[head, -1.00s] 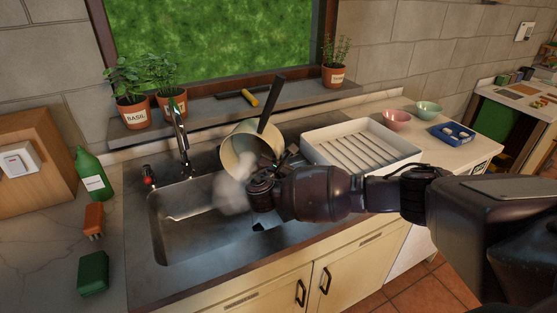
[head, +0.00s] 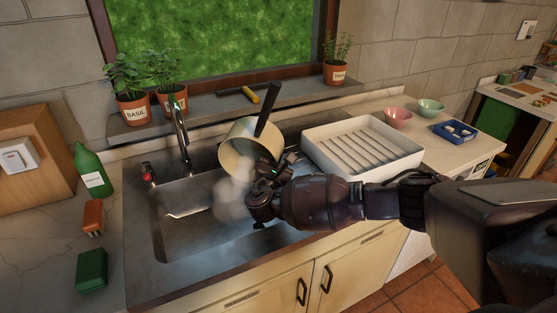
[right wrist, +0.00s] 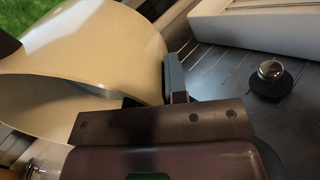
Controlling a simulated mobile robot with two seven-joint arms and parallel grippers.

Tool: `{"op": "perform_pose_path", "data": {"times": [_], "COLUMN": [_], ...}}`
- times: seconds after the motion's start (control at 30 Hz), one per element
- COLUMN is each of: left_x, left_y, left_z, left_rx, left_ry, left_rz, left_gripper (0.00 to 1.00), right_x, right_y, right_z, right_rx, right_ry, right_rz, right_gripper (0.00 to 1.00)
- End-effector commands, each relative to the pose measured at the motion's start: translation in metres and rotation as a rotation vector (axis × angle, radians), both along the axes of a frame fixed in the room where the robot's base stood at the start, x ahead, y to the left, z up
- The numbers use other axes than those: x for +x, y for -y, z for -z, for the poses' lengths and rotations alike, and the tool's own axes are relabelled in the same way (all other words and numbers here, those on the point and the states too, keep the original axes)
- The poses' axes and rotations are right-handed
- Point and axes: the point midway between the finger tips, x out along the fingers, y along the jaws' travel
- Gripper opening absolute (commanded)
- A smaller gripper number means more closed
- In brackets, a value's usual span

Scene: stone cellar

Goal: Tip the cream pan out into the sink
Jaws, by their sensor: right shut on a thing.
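The cream pan (head: 250,136), with a dark handle (head: 266,109) pointing up, is held tilted above the back right part of the sink (head: 185,243). In the right wrist view the pan (right wrist: 100,45) fills the upper left, and part of its pale inside shows. My right gripper (head: 277,169) is shut on the pan at its near right side; one finger shows against the pan's edge in the right wrist view (right wrist: 174,78). White steam hangs below the pan over the basin. I cannot make out a stream of liquid. My left gripper is not in view.
A tap (head: 180,140) stands behind the basin. A white drying rack (head: 405,160) is close to the right of the pan. Potted herbs and a yellow-ended tool (head: 250,95) are on the sill. A green bottle (head: 91,172), an orange item and a green block are at left.

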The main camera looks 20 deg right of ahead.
Motion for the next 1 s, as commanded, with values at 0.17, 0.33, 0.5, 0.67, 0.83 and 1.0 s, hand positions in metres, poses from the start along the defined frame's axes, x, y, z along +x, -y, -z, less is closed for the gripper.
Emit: {"op": "perform_pose_path", "data": {"times": [0.17,0.33,0.5,0.67,0.83,1.0], "left_x": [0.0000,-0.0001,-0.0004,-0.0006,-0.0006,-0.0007], "left_y": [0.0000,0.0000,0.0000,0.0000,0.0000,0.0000], "left_z": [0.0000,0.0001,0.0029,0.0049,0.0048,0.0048], "left_rx": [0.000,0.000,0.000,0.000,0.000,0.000], "left_ry": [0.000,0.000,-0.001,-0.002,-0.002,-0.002], "left_rz": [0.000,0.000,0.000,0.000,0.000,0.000], "left_gripper": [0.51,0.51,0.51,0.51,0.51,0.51], "right_x": [0.0001,-0.0001,-0.0029,-0.0059,-0.0065,-0.0065], "right_y": [-0.0006,-0.0005,-0.0025,-0.0045,-0.0049,-0.0051], "right_z": [-0.0026,-0.0025,-0.0024,-0.0039,-0.0052,-0.0051], "right_rx": [-0.005,-0.005,-0.034,-0.063,-0.069,-0.070], "right_ry": [0.012,0.013,0.049,0.087,0.096,0.096], "right_rz": [0.000,0.000,0.000,0.001,0.000,0.001], "right_gripper": [0.00,0.00,0.00,0.00,0.00,0.00]}}
